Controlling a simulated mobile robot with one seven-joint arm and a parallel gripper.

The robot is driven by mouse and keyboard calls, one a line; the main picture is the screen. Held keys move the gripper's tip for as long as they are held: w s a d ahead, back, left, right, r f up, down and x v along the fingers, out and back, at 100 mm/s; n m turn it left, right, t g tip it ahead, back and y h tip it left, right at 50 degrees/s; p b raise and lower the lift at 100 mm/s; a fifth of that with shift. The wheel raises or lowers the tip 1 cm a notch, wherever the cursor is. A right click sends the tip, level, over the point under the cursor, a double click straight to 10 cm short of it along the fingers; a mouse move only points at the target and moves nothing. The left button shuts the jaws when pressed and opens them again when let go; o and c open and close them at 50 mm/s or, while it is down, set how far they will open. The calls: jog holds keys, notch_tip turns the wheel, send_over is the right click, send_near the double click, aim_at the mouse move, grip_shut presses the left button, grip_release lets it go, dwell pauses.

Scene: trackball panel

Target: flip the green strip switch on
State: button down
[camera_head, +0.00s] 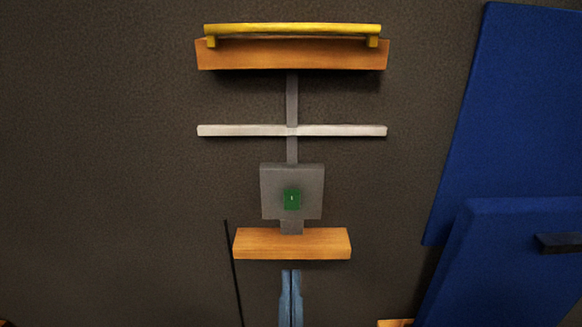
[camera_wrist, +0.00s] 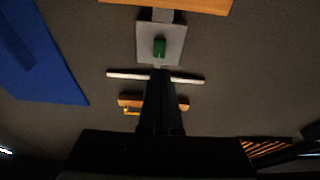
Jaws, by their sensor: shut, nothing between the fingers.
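The green switch (camera_head: 292,199) is a small block with a tiny light mark, set on a square grey plate (camera_head: 270,185). It also shows in the wrist view (camera_wrist: 159,47), near the top middle. Which way it is flipped I cannot tell. My gripper (camera_head: 291,273) is at the bottom middle of the head view, below the plate, fingers together and empty. In the wrist view my dark fingers (camera_wrist: 161,72) point up the picture, with their tips just below the switch. They look apart from it, but the depth gap is unclear.
A wooden block (camera_head: 292,243) lies between the plate and my gripper in the head view. Beyond the plate are a white crossbar (camera_head: 240,131) and a wooden block (camera_head: 290,57) with a yellow handle (camera_head: 290,29). Blue panels (camera_head: 510,120) stand at right. The left is mostly clear.

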aim_at(291, 197)
jog(key=shift+g, duration=0.7)
jog(key=s+r+p, duration=0.1)
jog(key=s+p, duration=0.1)
jog(key=p, duration=0.2)
jog(key=s+r+p, duration=0.1)
jog(key=p, duration=0.3)
jog(key=shift+s+r, duration=0.15)
jog(key=shift+s, duration=0.2)
jog(key=w, duration=0.4)
jog(key=w+r, duration=0.1)
jog(key=w, duration=0.4)
jog(key=w+r+p, duration=0.1)
jog(key=w, duration=0.4)
jog(key=shift+r, duration=0.2)
jog(key=shift+w+r+p, duration=0.1)
jog(key=shift+r+p, duration=0.35)
jog(key=shift+p, duration=0.65)
jog(key=shift+f+g+b, duration=0.3)
jog(key=shift+f, duration=0.05)
